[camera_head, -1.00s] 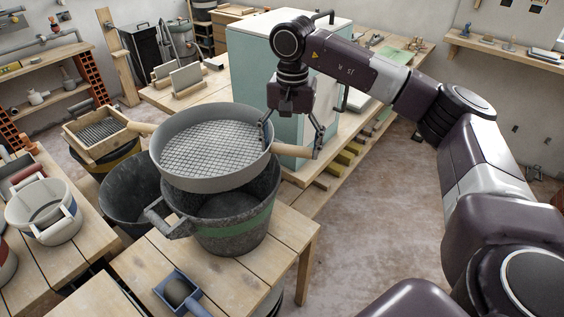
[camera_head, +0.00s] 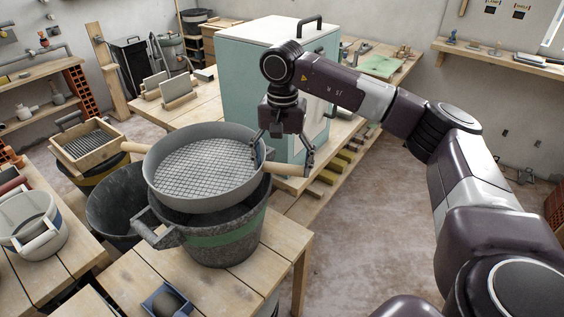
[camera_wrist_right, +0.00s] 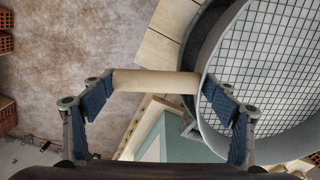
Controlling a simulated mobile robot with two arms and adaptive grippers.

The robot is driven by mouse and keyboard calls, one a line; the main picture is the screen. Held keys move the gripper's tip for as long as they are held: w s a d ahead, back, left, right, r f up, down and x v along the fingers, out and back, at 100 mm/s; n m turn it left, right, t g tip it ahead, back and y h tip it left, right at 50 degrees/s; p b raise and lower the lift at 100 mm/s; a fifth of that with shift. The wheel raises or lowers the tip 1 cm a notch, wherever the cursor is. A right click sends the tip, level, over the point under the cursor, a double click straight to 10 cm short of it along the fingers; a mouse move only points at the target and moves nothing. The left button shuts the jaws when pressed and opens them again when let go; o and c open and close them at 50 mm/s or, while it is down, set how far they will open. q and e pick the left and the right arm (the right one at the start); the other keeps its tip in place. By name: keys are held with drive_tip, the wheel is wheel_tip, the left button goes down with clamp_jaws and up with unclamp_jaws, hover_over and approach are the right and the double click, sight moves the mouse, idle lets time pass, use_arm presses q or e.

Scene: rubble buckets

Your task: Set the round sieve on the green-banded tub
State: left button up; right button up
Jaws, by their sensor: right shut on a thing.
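The round sieve (camera_head: 203,181) is a grey pan with a mesh floor and wooden handles on two opposite sides. It is over the mouth of the dark tub with the green band (camera_head: 228,238), almost level and close to the rim. I cannot tell whether it touches the rim. My right gripper (camera_head: 281,163) is shut on the sieve's right wooden handle (camera_head: 291,170). In the right wrist view, the handle (camera_wrist_right: 155,82) lies between the fingers and the mesh pan (camera_wrist_right: 270,75) is at the right. My left gripper is not in view.
The tub stands on a wooden bench (camera_head: 264,258) beside another dark bucket (camera_head: 110,204). A blue box (camera_head: 165,301) is in front. A pale green cabinet (camera_head: 250,75) stands behind.

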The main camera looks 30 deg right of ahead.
sight(282, 175)
drive_tip(key=shift+f, duration=0.1)
idle(0.3)
drive_tip(key=shift+f+b, duration=0.9)
drive_tip(key=shift+f, duration=0.5)
drive_tip(key=shift+f+b, duration=0.5)
drive_tip(key=shift+f, duration=0.35)
drive_tip(key=shift+f+b, duration=0.4)
drive_tip(key=o, duration=1.2)
drive_tip(key=shift+r, duration=0.1)
drive_tip(key=o, duration=0.4)
